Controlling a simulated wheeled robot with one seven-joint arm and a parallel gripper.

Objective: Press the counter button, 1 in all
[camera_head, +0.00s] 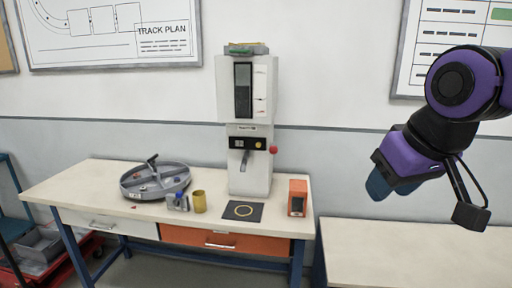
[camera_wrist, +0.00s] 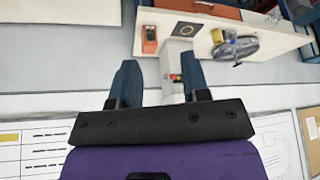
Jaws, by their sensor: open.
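An orange box with a dark front face (camera_head: 298,197) stands at the right end of the workbench; it also shows in the wrist view (camera_wrist: 149,38). A tall white machine (camera_head: 250,178) stands behind it to the left, with a black panel carrying a yellow button (camera_head: 258,145) and a red knob (camera_head: 273,150) on its side. I cannot tell for sure which part is the counter button. My gripper (camera_head: 379,184) is raised in the air to the right of the bench, apart from everything. Its blue fingers are open and empty in the wrist view (camera_wrist: 160,80).
The bench (camera_head: 90,194) also holds a round grey tray (camera_head: 128,189), a yellow cup (camera_head: 200,202), a small grey-blue item (camera_head: 177,202) and a black mat with a yellow ring (camera_head: 231,216). A second, bare table (camera_head: 420,255) lies at the right. A wall is behind.

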